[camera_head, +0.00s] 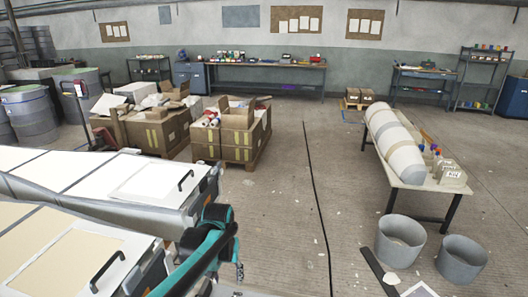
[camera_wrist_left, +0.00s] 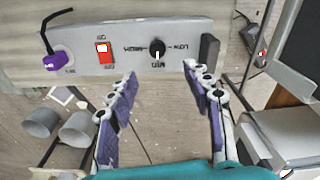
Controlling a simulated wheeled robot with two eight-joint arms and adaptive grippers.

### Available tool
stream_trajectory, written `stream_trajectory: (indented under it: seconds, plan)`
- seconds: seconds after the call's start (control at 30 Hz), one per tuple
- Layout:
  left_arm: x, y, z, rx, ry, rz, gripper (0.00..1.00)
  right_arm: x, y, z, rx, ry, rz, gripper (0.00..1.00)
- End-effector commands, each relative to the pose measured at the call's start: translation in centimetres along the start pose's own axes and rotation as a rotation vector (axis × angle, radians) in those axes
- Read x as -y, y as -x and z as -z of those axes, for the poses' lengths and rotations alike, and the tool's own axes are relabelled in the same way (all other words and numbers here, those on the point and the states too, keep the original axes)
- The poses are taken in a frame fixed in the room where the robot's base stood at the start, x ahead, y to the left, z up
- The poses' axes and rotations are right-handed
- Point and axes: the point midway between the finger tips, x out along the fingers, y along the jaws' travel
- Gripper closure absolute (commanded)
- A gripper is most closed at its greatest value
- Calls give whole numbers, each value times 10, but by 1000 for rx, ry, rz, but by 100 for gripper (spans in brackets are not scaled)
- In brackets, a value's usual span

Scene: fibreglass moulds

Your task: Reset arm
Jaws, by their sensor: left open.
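My left arm comes in from the left in the head view, and its teal wrist shows at the bottom. My left gripper (camera_head: 239,270) is small there and partly hidden by the wrist. In the left wrist view the left gripper (camera_wrist_left: 163,80) is open, with two purple-padded fingers spread wide and nothing between them. A grey control panel (camera_wrist_left: 130,65) with a red switch (camera_wrist_left: 104,52) and a black knob (camera_wrist_left: 157,48) lies beyond the fingertips; I cannot tell whether they touch it. My right gripper is not in view.
White-topped units with black handles (camera_head: 160,180) stand at the left. Cardboard boxes (camera_head: 232,135) stand behind. A table with a long pale mould (camera_head: 393,140) is at the right, near two grey buckets (camera_head: 400,240). The middle floor is clear.

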Motion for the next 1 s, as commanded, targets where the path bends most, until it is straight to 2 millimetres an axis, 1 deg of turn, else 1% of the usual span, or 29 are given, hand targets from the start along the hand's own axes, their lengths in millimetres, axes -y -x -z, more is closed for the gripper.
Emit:
stream_trajectory:
  seconds: [0.03,0.1,0.2,0.3,0.4,0.5,0.6,0.7,0.83,1.0]
  plan:
    - [4,11,-12,-27,2,-2,49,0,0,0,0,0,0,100]
    - [11,26,-28,-77,4,-5,49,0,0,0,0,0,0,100]
    - [19,44,-52,-149,7,-8,49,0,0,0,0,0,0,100]
    - [27,56,-78,-221,7,-9,49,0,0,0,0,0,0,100]
    - [34,64,-103,-294,10,-8,49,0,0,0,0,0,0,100]
    - [40,66,-128,-366,11,-5,49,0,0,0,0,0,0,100]
    - [45,65,-150,-433,13,-1,49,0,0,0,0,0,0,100]
    - [49,60,-168,-489,14,4,49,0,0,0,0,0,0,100]
    - [52,55,-181,-538,14,9,49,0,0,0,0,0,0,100]
    - [53,53,-186,-559,14,11,49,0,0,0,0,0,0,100]
